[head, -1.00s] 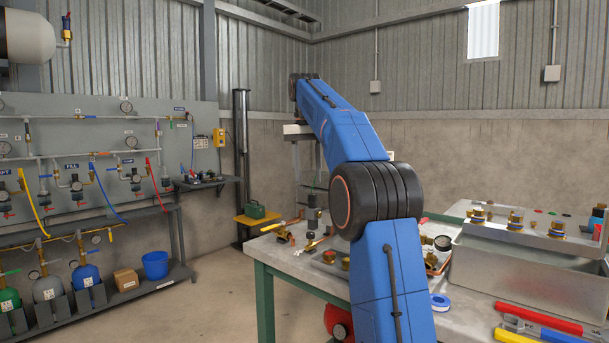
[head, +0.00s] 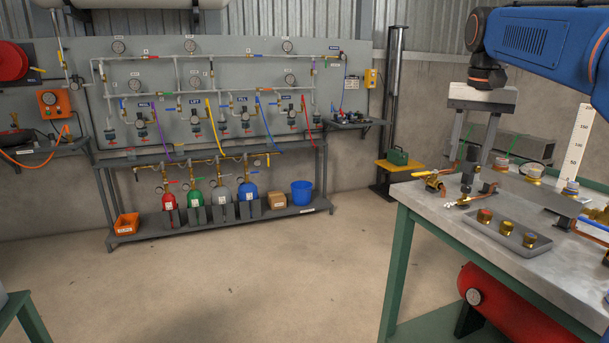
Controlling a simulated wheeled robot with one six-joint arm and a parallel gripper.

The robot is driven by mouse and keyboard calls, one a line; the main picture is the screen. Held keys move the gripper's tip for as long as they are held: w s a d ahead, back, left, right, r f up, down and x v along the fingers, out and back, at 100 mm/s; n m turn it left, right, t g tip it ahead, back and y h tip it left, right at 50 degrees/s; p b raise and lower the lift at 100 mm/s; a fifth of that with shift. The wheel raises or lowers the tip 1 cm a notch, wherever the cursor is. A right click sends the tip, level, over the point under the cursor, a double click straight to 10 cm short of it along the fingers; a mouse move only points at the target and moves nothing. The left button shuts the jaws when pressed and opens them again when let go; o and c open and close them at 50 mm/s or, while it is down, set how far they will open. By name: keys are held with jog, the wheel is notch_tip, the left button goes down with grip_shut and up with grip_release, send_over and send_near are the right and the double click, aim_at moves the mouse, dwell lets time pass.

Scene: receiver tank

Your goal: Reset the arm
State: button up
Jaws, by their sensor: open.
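My blue arm (head: 535,45) reaches in from the upper right of the head view. My gripper (head: 473,150) hangs from it, pointing down, with its two grey fingers apart. It is over the back left part of the workbench (head: 420,205). A dark upright fitting (head: 470,168) shows between and below the fingers. I cannot tell whether the fingers touch it. I see nothing held in the gripper.
A brass valve (head: 433,181) and a grey tray (head: 507,233) of brass fittings are on the bench. A red tank (head: 505,300) is below it. A gauge panel (head: 220,80) and a rack (head: 225,215) with small cylinders stand at the left. The middle floor is clear.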

jog(key=s+a+f+n+t, duration=0.1)
jog(key=s+a+f, duration=0.2)
jog(key=s+f, duration=0.6)
jog(key=s+a+f+n+t, duration=0.1)
jog(key=s+a+f+n, duration=0.1)
jog(key=s+f, duration=0.7)
jog(key=s+a+f+n+t, duration=0.1)
jog(key=s+a+f+n, duration=0.1)
jog(key=s+f, duration=0.7)
notch_tip(320, 180, down, 3)
jog(key=shift+s+a+r+y, duration=0.1)
jog(key=shift+s+a+y, duration=0.2)
jog(key=shift+a, duration=0.6)
dwell(0.6)
notch_tip(320, 180, up, 35)
jog(key=n+g, duration=0.4)
jog(key=n, duration=0.6)
send_over(467, 186)
notch_tip(467, 186, down, 18)
jog(key=shift+s+a+r, duration=0.15)
jog(key=shift+r, duration=0.1)
